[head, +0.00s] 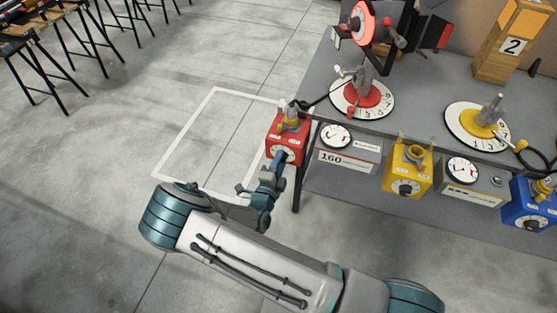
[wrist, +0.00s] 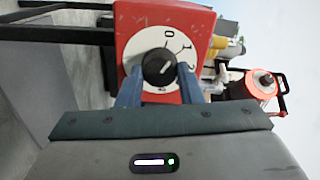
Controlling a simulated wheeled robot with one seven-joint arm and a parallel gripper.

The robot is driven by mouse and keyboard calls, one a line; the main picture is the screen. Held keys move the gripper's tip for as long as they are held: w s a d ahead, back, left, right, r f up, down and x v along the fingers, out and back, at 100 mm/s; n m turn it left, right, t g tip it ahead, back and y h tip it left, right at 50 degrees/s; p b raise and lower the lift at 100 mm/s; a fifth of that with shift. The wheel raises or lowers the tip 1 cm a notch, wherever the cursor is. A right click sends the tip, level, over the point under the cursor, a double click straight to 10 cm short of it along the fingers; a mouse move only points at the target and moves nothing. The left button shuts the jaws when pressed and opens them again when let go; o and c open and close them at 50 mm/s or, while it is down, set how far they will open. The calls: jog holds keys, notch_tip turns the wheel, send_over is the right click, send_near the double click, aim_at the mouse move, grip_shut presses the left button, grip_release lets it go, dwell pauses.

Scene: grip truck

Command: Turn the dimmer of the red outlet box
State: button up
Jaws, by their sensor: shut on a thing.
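The red outlet box (head: 289,130) hangs at the left front corner of the table, with a yellow fitting on its top. In the wrist view the red box (wrist: 130,22) fills the upper middle. Its black dimmer knob (wrist: 158,67) sits on a white dial marked with numbers, with 0, 1 and 2 readable. My gripper (wrist: 159,75) has one blue finger on each side of the knob and is shut on it. In the head view my gripper (head: 279,160) reaches the front of the red box, and the knob there is mostly hidden behind the fingers.
A yellow outlet box (head: 406,182) and a blue outlet box (head: 531,215) hang farther right on the table's front. A gauge (head: 336,136) with a 160 label is right beside the red box. The table leg (head: 297,190) stands close to my gripper.

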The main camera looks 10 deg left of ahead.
jog(key=shift+n+p, duration=0.4)
jog(key=shift+n, duration=1.5)
jog(key=o, duration=1)
jog(key=s, duration=0.4)
jog(key=s+b, duration=0.1)
jog(key=s, duration=0.4)
jog(key=s+a+b, duration=0.1)
jog(key=s, duration=0.3)
jog(key=shift+s, duration=0.4)
